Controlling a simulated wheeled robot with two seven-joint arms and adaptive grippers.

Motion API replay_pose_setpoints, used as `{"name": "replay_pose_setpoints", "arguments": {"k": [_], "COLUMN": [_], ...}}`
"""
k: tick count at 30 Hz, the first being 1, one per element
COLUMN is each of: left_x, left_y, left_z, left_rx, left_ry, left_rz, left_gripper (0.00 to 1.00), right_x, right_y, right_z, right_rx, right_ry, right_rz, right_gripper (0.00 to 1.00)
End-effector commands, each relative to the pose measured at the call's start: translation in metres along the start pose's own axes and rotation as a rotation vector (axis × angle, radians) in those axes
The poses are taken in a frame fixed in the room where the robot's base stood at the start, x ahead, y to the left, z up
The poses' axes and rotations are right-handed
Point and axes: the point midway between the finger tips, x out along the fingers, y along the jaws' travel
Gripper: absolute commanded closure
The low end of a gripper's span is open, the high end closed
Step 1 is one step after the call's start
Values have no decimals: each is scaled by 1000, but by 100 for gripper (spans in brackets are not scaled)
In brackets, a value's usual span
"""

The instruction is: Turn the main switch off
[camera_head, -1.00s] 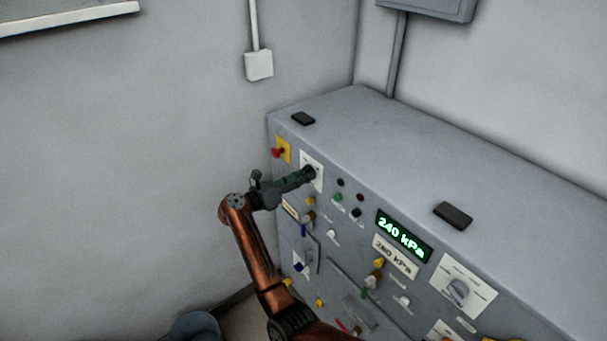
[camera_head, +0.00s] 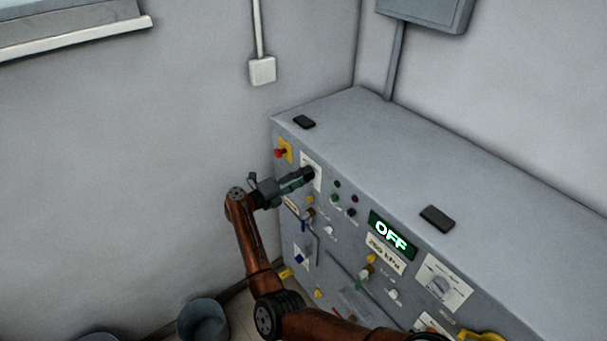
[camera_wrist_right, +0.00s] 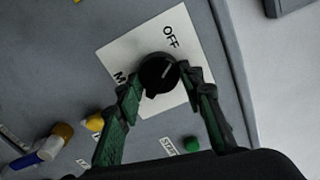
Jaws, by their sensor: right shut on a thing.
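The main switch is a round black knob (camera_wrist_right: 158,74) on a white plate (camera_wrist_right: 178,42) marked OFF in the right wrist view. A pale line on the knob points up toward the OFF lettering. My right gripper (camera_wrist_right: 162,86) is shut on the knob, one finger on each side. In the head view my right gripper (camera_head: 302,177) reaches the white plate (camera_head: 317,172) on the panel front and hides most of the knob. The green display (camera_head: 392,235) reads OFF. My left gripper is not in view.
A red emergency button (camera_head: 281,153) on yellow is left of the switch. The grey cabinet top (camera_head: 370,140) holds two dark pads. A bucket (camera_head: 203,322) stands on the floor.

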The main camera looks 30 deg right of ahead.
Motion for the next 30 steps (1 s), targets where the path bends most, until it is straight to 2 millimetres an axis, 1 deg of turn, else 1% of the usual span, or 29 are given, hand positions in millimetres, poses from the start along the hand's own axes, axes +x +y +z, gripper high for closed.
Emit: {"name": "replay_pose_setpoints", "arguments": {"k": [1,3,12,29,30], "left_x": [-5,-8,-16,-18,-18], "left_y": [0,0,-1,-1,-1], "left_z": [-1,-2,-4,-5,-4], "left_rx": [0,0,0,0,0], "left_ry": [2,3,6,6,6], "left_rz": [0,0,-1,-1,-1], "left_gripper": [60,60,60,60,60], "right_x": [-1,-1,-1,0,0], "right_y": [-3,-2,-2,-1,-1], "right_z": [1,1,1,1,1], "right_rx": [-32,-76,-195,-224,-224], "right_ry": [-2,-2,-2,-2,-2], "right_rz": [2,2,1,0,0], "right_gripper": [89,89,89,89,63]}}
